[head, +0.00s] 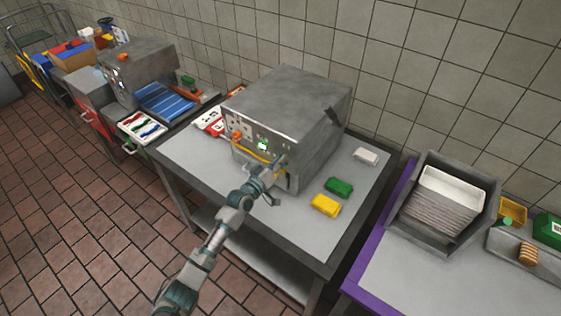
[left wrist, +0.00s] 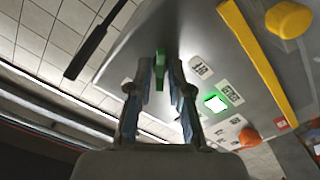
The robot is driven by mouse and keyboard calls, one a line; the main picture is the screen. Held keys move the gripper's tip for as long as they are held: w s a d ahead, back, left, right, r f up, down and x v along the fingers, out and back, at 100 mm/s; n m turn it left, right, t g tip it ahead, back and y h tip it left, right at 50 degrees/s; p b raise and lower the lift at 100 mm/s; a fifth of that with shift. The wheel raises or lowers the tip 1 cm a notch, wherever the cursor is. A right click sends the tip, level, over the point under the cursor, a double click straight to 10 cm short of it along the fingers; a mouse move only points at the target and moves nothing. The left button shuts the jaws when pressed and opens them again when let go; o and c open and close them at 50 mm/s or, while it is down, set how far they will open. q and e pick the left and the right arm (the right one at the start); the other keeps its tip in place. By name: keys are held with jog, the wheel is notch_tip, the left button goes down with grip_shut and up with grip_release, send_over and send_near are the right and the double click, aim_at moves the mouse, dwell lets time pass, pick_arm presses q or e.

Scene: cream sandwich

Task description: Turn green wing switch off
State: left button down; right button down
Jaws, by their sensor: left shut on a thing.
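A grey metal machine (head: 300,112) stands on a table, with a front panel of labels, a lit green display (head: 262,146) and a yellow handle (head: 248,153). My left gripper (head: 272,180) is at the lower right of this panel. In the left wrist view the green wing switch (left wrist: 160,66) stands upright between the two fingers (left wrist: 160,85), and the gripper is shut on it. In the head view the switch is hidden by the gripper. The display also shows in the wrist view (left wrist: 215,103). My right gripper is not in view.
An orange knob (head: 236,135) is on the panel's left. A yellow knob (left wrist: 288,20) is beside the handle. A green block (head: 338,187), a yellow block (head: 325,205) and a white block (head: 367,156) lie right of the machine. A grey bin (head: 446,235) stands farther right.

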pick_arm(q)
jog(key=n+p, duration=0.1)
jog(key=n, duration=0.8)
jog(key=shift+w+a+n+p, duration=0.1)
jog(key=shift+a+n+p, duration=0.05)
jog(key=shift+n+p, duration=0.25)
jog(key=shift+f, duration=0.1)
jog(key=c, duration=1.3)
grip_release()
jog(key=shift+o, duration=0.2)
jog(key=shift+w+f, duration=0.15)
